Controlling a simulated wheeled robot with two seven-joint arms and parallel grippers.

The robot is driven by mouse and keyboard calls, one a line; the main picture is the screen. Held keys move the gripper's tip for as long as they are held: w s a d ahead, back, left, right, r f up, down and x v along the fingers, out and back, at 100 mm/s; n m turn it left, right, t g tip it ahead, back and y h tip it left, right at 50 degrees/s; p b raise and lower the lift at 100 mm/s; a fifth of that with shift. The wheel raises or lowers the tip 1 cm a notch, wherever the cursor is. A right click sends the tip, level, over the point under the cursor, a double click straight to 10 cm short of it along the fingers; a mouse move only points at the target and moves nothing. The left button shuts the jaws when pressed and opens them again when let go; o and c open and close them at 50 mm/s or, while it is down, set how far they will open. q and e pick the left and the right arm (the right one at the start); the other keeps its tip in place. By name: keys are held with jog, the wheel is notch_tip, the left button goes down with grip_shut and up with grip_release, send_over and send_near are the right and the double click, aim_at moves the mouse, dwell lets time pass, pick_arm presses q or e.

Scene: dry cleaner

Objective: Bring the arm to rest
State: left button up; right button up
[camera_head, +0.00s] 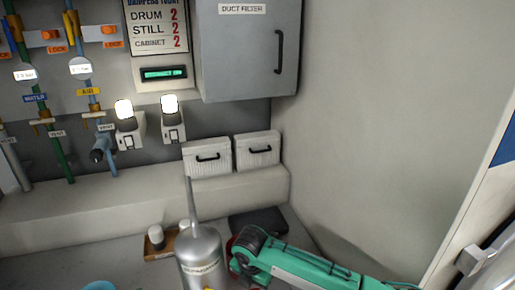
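A green arm link of mine with a dark round joint comes in from the lower right, just right of a silver canister. It appears to be my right arm. No fingers show on it, and what lies beyond its joint is hidden. My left gripper does not show.
The silver canister (203,262), with a thin upright spout, stands at the front. Behind it are a brown tray (153,257) with small white-topped containers and a dark flat pad (259,221). Two white lidded boxes (207,156) (257,151) sit on the ledge. A grey duct filter cabinet (246,60) hangs above.

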jog(key=s+f+m+y, duration=0.2)
jog(key=s+m+y, duration=0.2)
jog(key=s+m, duration=0.7)
jog(key=s+d+m+t+h, duration=0.1)
jog(key=s+d+m+h, duration=0.1)
jog(key=s+d+m, duration=0.85)
jog(key=s+d+m+t+h, duration=0.1)
jog(key=s+d+m+h, duration=0.1)
jog(key=s+d+m, duration=0.9)
jog(key=w+d+f+n, duration=0.1)
jog(key=w+f+n, duration=0.1)
jog(key=f, duration=1.3)
jog(key=w+d+f+n, duration=0.1)
jog(key=d+f+n, duration=0.15)
jog(key=f, duration=1.15)
jog(key=s+d+f+g, duration=0.2)
jog(key=s+f, duration=1.7)
jog(key=f, duration=0.2)
jog(key=shift+s+d, duration=0.3)
jog(key=shift+d, duration=0.05)
